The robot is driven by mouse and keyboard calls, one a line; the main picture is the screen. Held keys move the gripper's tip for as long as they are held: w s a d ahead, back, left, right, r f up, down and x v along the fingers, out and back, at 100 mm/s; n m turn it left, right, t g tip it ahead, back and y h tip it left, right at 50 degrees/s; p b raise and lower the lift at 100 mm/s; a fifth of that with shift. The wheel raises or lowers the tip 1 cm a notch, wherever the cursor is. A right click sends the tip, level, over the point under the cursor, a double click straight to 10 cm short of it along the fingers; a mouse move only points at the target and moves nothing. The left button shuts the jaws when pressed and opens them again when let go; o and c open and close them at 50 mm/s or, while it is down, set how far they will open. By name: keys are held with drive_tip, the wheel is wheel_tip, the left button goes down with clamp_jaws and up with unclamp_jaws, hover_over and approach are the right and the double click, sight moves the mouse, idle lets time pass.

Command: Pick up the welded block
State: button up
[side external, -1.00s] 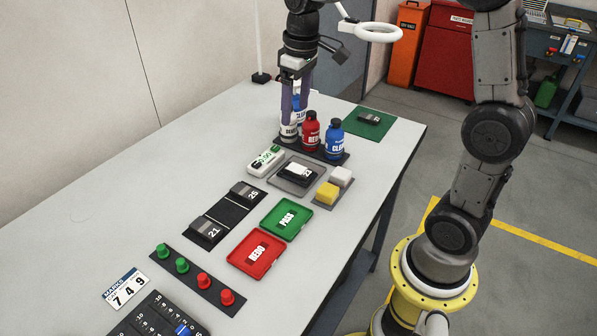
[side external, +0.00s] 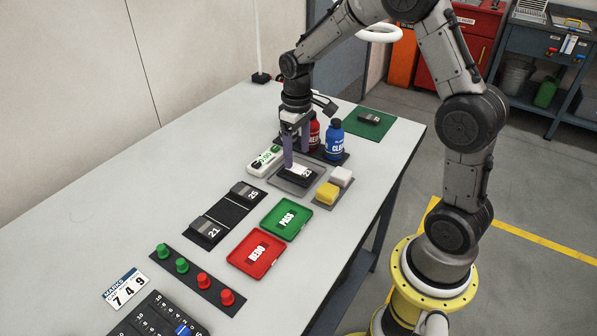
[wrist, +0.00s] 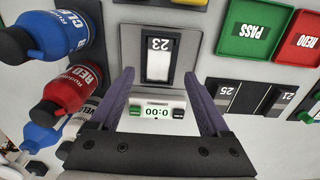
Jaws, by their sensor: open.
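A dark block marked 23 with a white top (side external: 300,173) lies on a grey tray (side external: 278,178) in the middle of the table. In the wrist view the block (wrist: 159,62) is beyond my fingertips, roughly centred between them. My gripper (side external: 296,158) is open and points down just over the tray. Its fingers partly hide the block in the side view. My gripper (wrist: 160,75) holds nothing. Blocks 21 (side external: 206,230) and 25 (side external: 243,190) sit on a black rack, and another dark block (side external: 370,118) lies on a green mat. No label says which block is welded.
Red (side external: 314,133) and blue (side external: 334,138) bottles stand close behind the tray. The green PASS tray (side external: 286,218) and red REDO tray (side external: 256,253) are nearer the front.

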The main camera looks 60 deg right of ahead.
sight(298, 169)
wheel_tip(298, 169, down, 5)
drive_tip(key=shift+s+d+r, duration=0.1)
drive_tip(key=shift+s, duration=0.05)
clamp_jaws()
idle(0.4)
drive_tip(key=shift+r, duration=0.1)
